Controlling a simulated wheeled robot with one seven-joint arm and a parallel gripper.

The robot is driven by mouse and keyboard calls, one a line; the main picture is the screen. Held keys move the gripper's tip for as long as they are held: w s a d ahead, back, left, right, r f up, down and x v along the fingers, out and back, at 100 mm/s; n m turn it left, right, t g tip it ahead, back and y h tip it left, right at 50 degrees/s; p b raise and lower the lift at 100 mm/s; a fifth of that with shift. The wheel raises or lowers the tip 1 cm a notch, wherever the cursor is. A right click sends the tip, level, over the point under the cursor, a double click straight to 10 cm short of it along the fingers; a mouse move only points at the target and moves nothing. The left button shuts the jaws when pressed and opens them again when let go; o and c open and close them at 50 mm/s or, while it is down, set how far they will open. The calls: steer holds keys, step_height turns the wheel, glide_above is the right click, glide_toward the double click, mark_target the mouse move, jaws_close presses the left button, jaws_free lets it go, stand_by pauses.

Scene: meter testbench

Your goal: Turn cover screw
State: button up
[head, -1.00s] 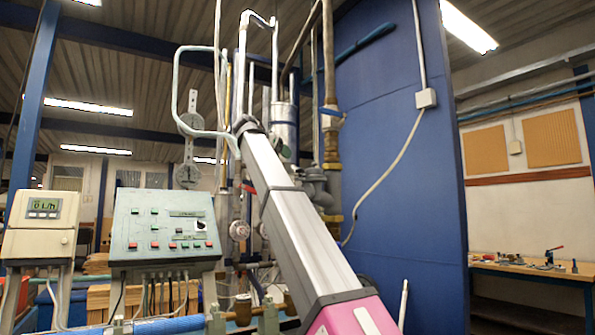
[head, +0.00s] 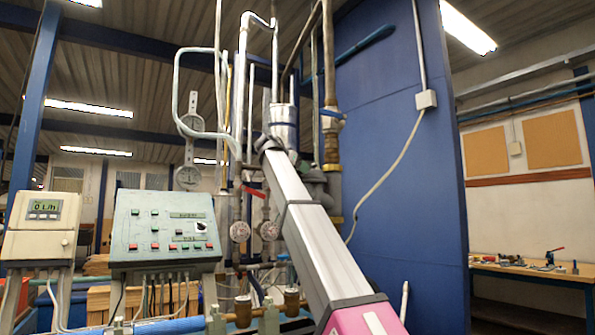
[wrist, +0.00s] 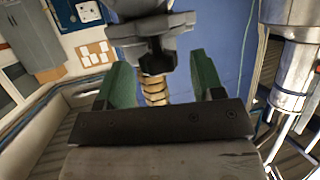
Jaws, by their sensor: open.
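The meter box (head: 42,226) stands at the left in the head view, cream with a small display reading 0 L/h. A small round spot on its lower front (head: 65,241) may be the cover screw; it is too small to be sure. My gripper (wrist: 160,70) shows in the wrist view with its two green fingers apart and nothing held between them. A dark pipe fitting and brass threaded part (wrist: 155,91) appear beyond the fingers; I cannot tell how far. In the head view the gripper itself is hidden behind my arm. The meter box does not show in the wrist view.
A grey-green control panel (head: 163,228) stands right of the meter box. Two round gauges (head: 240,232) and upright pipes (head: 331,180) are close around my arm. A tall blue panel (head: 400,170) stands behind. A workbench (head: 530,275) is far right.

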steer(key=c, duration=0.9)
steer(key=shift+d+n+t, duration=0.1)
steer(key=shift+n+t, duration=0.2)
steer(key=shift+s+d+n+t+y, duration=0.2)
steer(key=shift+n+t+y, duration=0.3)
steer(key=shift+n+y, duration=0.4)
steer(key=shift+d+n+t+y, duration=0.1)
steer(key=shift+n+t+y, duration=0.7)
steer(key=shift+n+y, duration=1.2)
steer(key=shift+y, duration=0.5)
steer(key=o, duration=0.9)
